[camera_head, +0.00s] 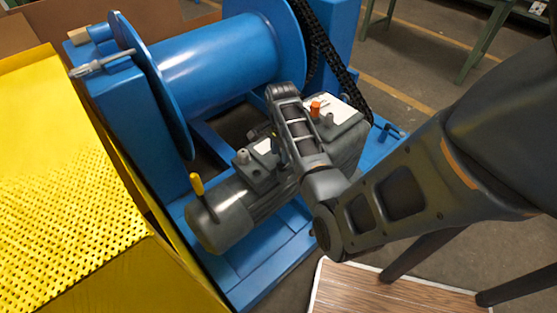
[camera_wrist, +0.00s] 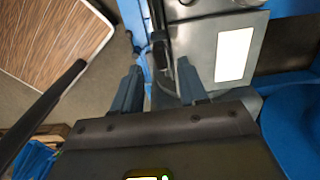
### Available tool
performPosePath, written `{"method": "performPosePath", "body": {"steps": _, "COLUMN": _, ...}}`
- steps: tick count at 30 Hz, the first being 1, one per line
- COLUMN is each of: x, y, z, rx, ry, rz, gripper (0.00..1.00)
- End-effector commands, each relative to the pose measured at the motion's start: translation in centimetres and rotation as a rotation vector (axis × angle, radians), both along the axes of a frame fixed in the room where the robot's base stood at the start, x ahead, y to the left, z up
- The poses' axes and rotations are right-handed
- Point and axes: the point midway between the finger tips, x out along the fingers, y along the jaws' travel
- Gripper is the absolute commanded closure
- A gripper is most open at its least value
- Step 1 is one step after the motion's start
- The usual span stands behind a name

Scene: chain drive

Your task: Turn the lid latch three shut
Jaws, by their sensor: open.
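My gripper shows in the wrist view (camera_wrist: 160,86) with its two dark blue-grey fingers apart and nothing held between them. Behind the fingers are a dark upright strip and a thin cable (camera_wrist: 167,72), beside a grey casing (camera_wrist: 200,50) with a white label. In the head view my arm crosses the grey motor and gear housing (camera_head: 255,205) and hides part of its top; the fingertips are not clear there. Small grey knobs (camera_head: 243,157) and an orange cap (camera_head: 316,108) stand on the housing. I cannot tell which part is lid latch three, or how it is turned.
A blue drum (camera_head: 215,65) with a dark chain (camera_head: 325,55) stands behind the housing on a blue frame. A yellow perforated guard (camera_head: 70,210) is at the left. A yellow-handled lever (camera_head: 198,187) rises near the motor's end. A wood-topped platform (camera_head: 390,293) lies at the front.

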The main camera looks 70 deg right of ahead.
Motion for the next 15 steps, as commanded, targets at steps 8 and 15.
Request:
{"method": "performPosePath", "body": {"steps": 8, "x": 0.0, "y": 0.0, "z": -3.4, "rx": 0.000, "ry": 0.000, "rz": 0.001, "gripper": 0.57}}
{"method": "performPosePath", "body": {"steps": 15, "x": 0.0, "y": 0.0, "z": -3.9, "rx": -0.001, "ry": 0.000, "rz": 0.002, "gripper": 0.57}}
